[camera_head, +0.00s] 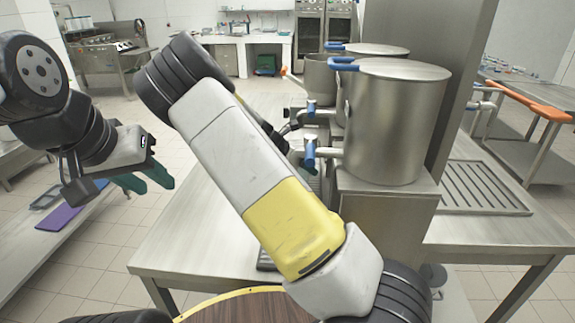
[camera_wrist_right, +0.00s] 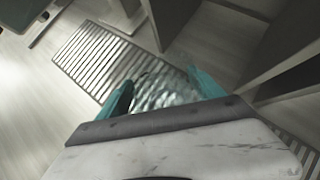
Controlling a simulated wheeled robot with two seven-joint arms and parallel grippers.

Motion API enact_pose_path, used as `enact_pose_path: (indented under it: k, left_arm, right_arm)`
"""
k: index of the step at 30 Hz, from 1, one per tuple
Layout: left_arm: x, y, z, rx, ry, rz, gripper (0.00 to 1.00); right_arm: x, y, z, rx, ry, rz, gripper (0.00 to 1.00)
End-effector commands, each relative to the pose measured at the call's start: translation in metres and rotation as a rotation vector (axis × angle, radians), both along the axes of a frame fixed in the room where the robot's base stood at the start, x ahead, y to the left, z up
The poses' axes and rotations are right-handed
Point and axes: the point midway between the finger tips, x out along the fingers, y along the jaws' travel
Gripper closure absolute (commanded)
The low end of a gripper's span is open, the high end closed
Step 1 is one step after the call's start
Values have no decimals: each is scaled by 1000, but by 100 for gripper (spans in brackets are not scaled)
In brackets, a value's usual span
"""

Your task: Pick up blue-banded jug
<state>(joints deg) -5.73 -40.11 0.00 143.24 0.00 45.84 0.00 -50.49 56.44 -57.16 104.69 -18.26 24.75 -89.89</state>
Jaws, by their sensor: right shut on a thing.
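In the right wrist view, the two teal fingers of my right gripper (camera_wrist_right: 160,92) stand apart with a clear, glassy jug (camera_wrist_right: 160,75) between them. The gripper is shut on it. No blue band can be made out. The jug is over or on a slatted metal grate (camera_wrist_right: 88,58); I cannot tell whether it touches. In the head view my right arm hides the jug and most of that gripper. My left gripper (camera_head: 153,183) is at the left, empty and open, above the floor and away from the table.
Large steel pots (camera_head: 395,120) with blue-handled taps (camera_head: 310,152) stand on a steel stand (camera_head: 388,215) right of my right arm. The steel table (camera_head: 195,235) is bare at its left. A low bench (camera_head: 25,255) holds a purple board (camera_head: 60,216).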

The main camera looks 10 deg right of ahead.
Motion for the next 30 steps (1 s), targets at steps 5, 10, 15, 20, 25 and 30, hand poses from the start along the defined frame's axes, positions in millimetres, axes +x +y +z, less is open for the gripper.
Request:
enact_pose_path:
  k: [5,10,15,20,25,30]
  left_arm:
    - [0,0,0,0,0,0,64]
    - [0,0,0,0,0,0,64]
    - [0,0,0,0,0,0,64]
    - [0,0,0,0,0,0,64]
    - [0,0,0,0,0,0,64]
    - [0,0,0,0,0,0,64]
  right_arm:
    - [0,0,1,1,-1,0,91]
    - [1,0,9,1,-2,0,91]
    - [1,0,27,3,-3,1,91]
    - [-7,16,36,1,1,5,91]
    - [-27,53,36,0,1,8,91]
    - [-51,95,36,1,-1,7,91]
